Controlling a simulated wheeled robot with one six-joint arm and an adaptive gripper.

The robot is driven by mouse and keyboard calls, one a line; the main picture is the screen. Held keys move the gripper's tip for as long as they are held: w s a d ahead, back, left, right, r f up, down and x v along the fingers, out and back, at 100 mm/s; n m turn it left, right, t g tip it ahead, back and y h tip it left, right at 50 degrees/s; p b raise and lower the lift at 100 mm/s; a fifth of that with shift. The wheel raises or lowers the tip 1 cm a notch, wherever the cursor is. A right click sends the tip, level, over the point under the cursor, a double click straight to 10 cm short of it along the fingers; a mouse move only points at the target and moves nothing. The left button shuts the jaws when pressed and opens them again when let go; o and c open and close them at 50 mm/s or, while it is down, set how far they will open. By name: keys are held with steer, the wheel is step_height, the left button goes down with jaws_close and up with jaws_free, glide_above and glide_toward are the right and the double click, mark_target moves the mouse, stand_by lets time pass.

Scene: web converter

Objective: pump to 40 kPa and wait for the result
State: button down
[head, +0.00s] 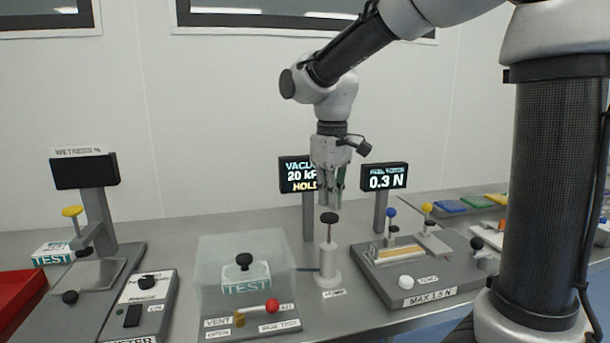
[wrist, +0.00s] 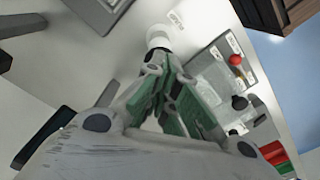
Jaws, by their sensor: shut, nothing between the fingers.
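The hand pump (head: 330,265) is a white cylinder on the bench with a thin rod and a black knob (head: 329,218) standing raised above it. My gripper (head: 337,198) points straight down just above that knob, shut and empty. In the wrist view, the green-padded fingers (wrist: 175,110) lie close together, with a white round part beyond them. The vacuum display (head: 297,175) behind reads 20 kPa and HOLD, partly hidden by my gripper. A clear chamber (head: 215,262) left of the pump holds a TEST pack (head: 246,284) under a black knob.
A red-knobbed valve lever (head: 272,305) lies in front of the chamber by VENT and OPEN labels. A wetness meter (head: 84,171) stands left, beside a red bin (head: 20,300). A peel tester (head: 432,285) stands right, its display (head: 385,178) reading 0.3 N.

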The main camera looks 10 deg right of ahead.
mark_target(330, 215)
steer(key=shift+f, duration=0.15)
stand_by(1.9)
stand_by(0.5)
steer(key=shift+f, duration=2.5)
steer(key=shift+r, duration=2.65)
step_height(330, 215, up, 6)
